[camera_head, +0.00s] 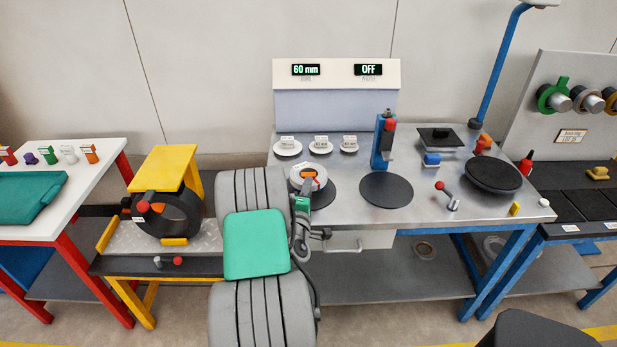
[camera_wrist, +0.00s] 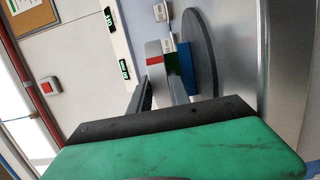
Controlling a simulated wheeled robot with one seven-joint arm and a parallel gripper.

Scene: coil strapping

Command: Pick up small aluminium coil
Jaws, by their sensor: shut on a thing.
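The small aluminium coil (camera_head: 297,174) is a silver ring with an orange and dark middle, at the left of the steel bench in the head view. In the wrist view the coil (camera_wrist: 154,62) shows edge-on with a red band. My gripper (camera_head: 304,190) is shut on it, with one finger on each side in the wrist view (camera_wrist: 158,88). The coil is over the dark round pad (camera_head: 327,196); whether it touches the pad I cannot tell. My grey arm with its green cover hides part of the bench's left end.
A second dark round pad (camera_head: 386,190) and a blue upright tool (camera_head: 382,147) stand to the right. Several white labelled discs (camera_head: 321,146) lie behind. A large dark coil (camera_head: 182,214) sits in a yellow stand (camera_head: 163,168) at left. A black turntable (camera_head: 493,174) is at right.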

